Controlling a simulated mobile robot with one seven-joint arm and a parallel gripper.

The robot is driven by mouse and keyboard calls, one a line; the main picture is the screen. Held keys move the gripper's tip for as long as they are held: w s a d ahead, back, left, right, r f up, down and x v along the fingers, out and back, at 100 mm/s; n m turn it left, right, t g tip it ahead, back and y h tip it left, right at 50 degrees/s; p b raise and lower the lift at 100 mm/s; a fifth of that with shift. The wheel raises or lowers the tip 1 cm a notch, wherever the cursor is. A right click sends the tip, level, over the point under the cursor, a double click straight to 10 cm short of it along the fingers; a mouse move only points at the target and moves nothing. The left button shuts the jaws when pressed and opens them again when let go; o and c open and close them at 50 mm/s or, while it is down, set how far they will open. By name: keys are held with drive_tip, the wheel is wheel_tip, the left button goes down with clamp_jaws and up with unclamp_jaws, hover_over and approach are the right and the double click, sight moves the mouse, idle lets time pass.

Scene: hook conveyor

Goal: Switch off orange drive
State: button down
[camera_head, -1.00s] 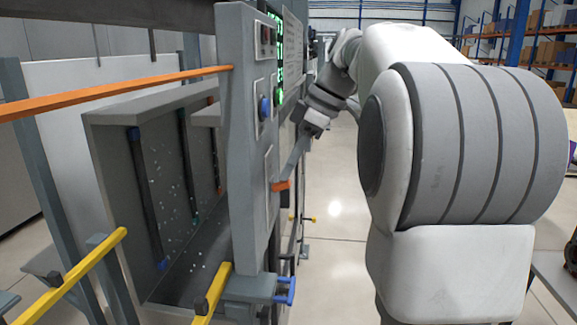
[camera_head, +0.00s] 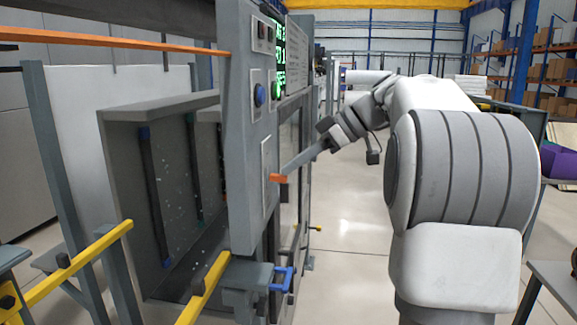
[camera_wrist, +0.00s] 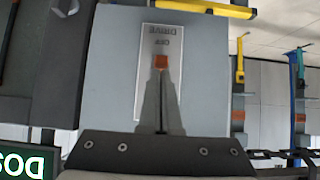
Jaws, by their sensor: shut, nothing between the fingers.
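The orange drive handle (camera_head: 279,178) sticks out from a pale label plate (camera_head: 266,165) on the side of the grey control post (camera_head: 240,180). In the wrist view the orange handle (camera_wrist: 161,62) sits beside the upside-down words DRIVE and OFF on its plate (camera_wrist: 145,60). My gripper (camera_head: 287,170) is shut, and its slim grey fingers reach the handle from the right. In the wrist view the fingertips of my gripper (camera_wrist: 161,75) end right at the handle and partly cover its near side. They appear to touch it, but I cannot be sure.
A blue button (camera_head: 260,95) and a green-lit display (camera_head: 278,55) are higher on the post. A blue bracket (camera_head: 282,280) juts out below. Yellow rails (camera_head: 90,255) and an orange bar (camera_head: 110,40) lie to the left.

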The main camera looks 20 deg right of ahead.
drive_tip(key=shift+s+d, duration=0.1)
drive_tip(key=shift+s, duration=0.2)
drive_tip(key=shift+w, duration=0.35)
drive_tip(key=shift+s+r+p, duration=0.1)
drive_tip(key=shift+r+p, duration=0.5)
drive_tip(key=shift+r, duration=0.15)
drive_tip(key=shift+r, duration=0.1)
